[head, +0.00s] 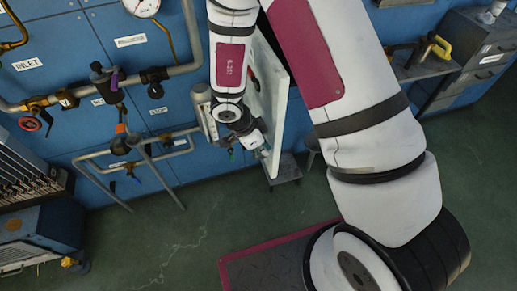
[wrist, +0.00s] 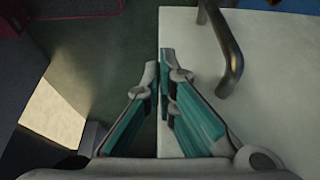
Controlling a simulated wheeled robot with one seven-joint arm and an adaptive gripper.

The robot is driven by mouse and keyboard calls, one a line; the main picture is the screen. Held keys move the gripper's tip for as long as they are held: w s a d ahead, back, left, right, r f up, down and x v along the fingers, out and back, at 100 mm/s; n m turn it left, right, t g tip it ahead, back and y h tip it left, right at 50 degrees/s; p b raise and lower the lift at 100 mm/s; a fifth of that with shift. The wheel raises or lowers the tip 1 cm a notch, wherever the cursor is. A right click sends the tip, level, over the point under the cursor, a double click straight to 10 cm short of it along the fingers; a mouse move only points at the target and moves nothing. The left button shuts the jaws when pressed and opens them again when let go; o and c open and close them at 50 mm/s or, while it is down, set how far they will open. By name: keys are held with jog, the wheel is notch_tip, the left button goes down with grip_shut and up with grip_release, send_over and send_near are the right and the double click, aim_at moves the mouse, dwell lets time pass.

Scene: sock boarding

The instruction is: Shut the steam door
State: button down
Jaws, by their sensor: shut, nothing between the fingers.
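The steam door, a white panel (head: 272,110), stands swung out from the blue wall in the head view and is seen nearly edge-on. In the wrist view the white panel (wrist: 270,110) fills the right side, with a dark metal bar handle (wrist: 224,48) on its face. In the head view my gripper (head: 265,150) is beside the door's lower part, and my arm hides part of the door.
Pipes and valves (head: 120,85) run along the blue wall at the left. A grey stand (head: 284,170) is under the door. A dark mat with a red border (head: 250,270) lies on the green floor. A bench with a yellow clamp (head: 437,45) is at the right.

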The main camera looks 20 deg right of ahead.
jog(key=shift+d, duration=0.15)
jog(key=w+d+n+t+p, duration=0.1)
jog(key=w+d+n, duration=0.25)
jog(key=d, duration=0.95)
jog(key=w+d+n+t+p, duration=0.1)
jog(key=w+d+n+t, duration=0.2)
jog(key=d, duration=1.1)
jog(key=w+d+n+y+b, duration=0.2)
jog(key=w+d+n+b, duration=0.3)
jog(key=w+d+b, duration=0.4)
jog(key=w+d+n+y+b, duration=0.2)
jog(key=w+d+n+b, duration=0.3)
jog(key=w, duration=1.2)
jog(key=d+b, duration=0.4)
jog(key=shift+w+d+b, duration=0.15)
jog(key=shift+b, duration=0.15)
